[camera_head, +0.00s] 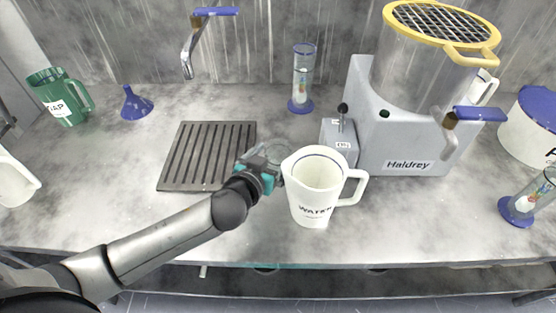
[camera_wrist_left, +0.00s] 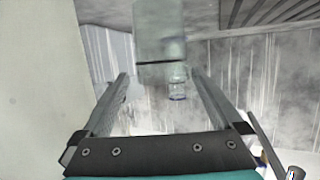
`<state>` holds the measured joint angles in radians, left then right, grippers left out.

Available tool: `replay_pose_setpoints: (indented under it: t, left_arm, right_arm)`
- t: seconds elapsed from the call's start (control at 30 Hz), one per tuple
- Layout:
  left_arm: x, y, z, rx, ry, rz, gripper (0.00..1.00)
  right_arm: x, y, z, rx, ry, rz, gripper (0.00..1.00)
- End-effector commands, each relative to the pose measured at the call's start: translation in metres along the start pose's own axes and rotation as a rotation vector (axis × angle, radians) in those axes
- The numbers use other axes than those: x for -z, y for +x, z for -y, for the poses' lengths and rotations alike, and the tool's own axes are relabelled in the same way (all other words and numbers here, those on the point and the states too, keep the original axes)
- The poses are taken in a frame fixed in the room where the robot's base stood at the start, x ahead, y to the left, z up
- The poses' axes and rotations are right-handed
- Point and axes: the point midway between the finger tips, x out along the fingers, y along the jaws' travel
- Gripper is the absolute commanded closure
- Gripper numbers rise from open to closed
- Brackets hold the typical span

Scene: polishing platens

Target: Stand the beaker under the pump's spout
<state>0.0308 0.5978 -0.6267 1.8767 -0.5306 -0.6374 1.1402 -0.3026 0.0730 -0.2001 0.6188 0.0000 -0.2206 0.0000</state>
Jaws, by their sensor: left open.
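My left gripper (camera_head: 266,160) is open just left of the white jug marked WATER (camera_head: 313,208), above the bench. In the left wrist view the two fingers (camera_wrist_left: 160,85) stand apart. A small clear glass vessel (camera_wrist_left: 177,86) shows between them, apparently beyond the tips. I cannot tell which feature is the pump's spout; a small grey box with a black knob (camera_head: 340,143) stands behind the jug. My right gripper is not in view.
A slotted dark drain plate (camera_head: 192,168) lies left of the gripper. A grey Haldrey machine (camera_head: 410,150) with a blue-handled tap stands right. A glass cylinder (camera_head: 301,82) stands behind. A blue-handled wall tap (camera_head: 194,48) hangs over the back left.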

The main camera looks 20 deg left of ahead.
Motion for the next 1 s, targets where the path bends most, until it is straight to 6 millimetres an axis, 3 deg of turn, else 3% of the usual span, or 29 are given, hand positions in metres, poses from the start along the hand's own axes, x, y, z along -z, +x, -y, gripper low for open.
replay_pose_setpoints:
  t: [0.27,0.7,1.0]
  left_arm:
    - [0.000,0.014,0.000,0.000,0.001,0.000,0.00]
    - [-0.003,0.059,0.003,0.000,0.001,0.000,0.00]
    - [-0.003,0.061,0.003,-0.001,0.000,0.001,0.00]
  right_arm:
    - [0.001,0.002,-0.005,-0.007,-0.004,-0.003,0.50]
    - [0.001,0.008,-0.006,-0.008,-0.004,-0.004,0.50]
    - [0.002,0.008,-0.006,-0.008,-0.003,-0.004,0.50]
